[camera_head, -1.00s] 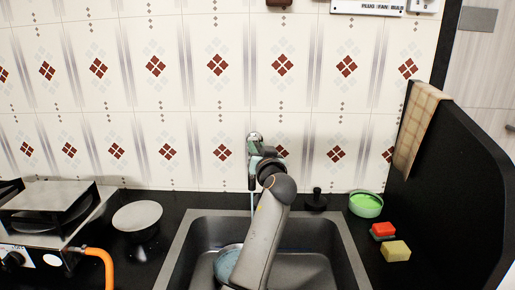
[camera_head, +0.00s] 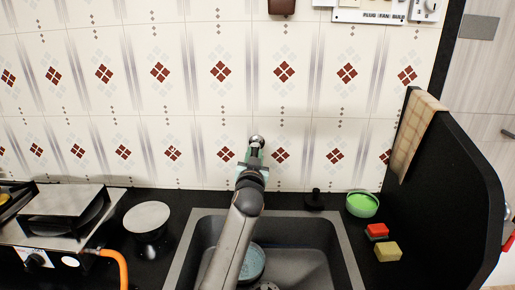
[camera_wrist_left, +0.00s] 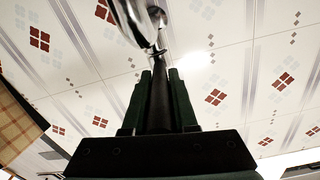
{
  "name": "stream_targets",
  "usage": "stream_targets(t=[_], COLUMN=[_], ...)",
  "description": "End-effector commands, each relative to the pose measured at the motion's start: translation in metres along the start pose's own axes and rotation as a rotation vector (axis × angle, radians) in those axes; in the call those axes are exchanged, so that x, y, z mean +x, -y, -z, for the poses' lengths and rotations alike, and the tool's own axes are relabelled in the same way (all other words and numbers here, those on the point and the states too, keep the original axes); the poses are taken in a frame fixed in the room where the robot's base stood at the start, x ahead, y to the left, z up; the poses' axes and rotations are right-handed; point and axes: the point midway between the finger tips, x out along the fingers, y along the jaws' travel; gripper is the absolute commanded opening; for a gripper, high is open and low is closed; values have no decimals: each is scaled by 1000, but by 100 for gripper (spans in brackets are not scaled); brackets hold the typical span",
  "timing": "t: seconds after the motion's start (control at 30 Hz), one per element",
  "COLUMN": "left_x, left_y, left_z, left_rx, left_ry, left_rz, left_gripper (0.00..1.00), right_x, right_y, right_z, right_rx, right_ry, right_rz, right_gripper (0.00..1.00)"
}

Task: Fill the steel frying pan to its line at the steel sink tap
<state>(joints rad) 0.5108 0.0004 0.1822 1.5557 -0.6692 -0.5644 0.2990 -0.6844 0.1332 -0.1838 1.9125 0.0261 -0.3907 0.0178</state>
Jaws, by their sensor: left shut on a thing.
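The steel frying pan (camera_head: 262,264) sits in the steel sink, partly behind my left arm; a bluish surface that looks like water shows inside it. Its fill line cannot be made out. The chrome tap (camera_head: 257,141) comes out of the tiled wall above the sink. My left gripper (camera_head: 252,162) is up at the tap. In the left wrist view its fingers (camera_wrist_left: 159,78) are shut on a dark, narrow tap lever (camera_wrist_left: 159,95), with the shiny tap body (camera_wrist_left: 133,22) just beyond. No water stream shows; my arm covers the space below the tap. My right gripper is not in view.
The sink rim (camera_head: 345,250) surrounds the basin. A stove (camera_head: 60,210) with an orange hose (camera_head: 118,262) and a round-topped stand (camera_head: 147,217) are left. A black stopper (camera_head: 315,200), green bowl (camera_head: 362,205), red sponge (camera_head: 377,231) and yellow sponge (camera_head: 388,251) are right, beside a black partition (camera_head: 450,190).

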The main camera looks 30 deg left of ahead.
Motion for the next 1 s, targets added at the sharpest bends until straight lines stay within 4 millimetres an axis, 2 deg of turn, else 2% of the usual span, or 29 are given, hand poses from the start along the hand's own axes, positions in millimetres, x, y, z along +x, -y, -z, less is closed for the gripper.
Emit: stream_targets(t=[0.27, 0.3, 0.53, 1.0], left_x=[0, 0, 0, 0], left_y=[0, 0, 0, 0], left_z=[1, 1, 1, 1], left_rx=[-2, -2, -2, -2], left_ry=[-6, -6, -5, -4], left_rz=[-3, -3, -2, -2], left_gripper=[0, 28, 54, 56], right_x=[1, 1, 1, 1], right_y=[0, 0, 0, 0], right_z=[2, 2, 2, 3], right_rx=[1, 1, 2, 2], right_ry=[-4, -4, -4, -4], right_rz=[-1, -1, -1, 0], right_gripper=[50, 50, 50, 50])
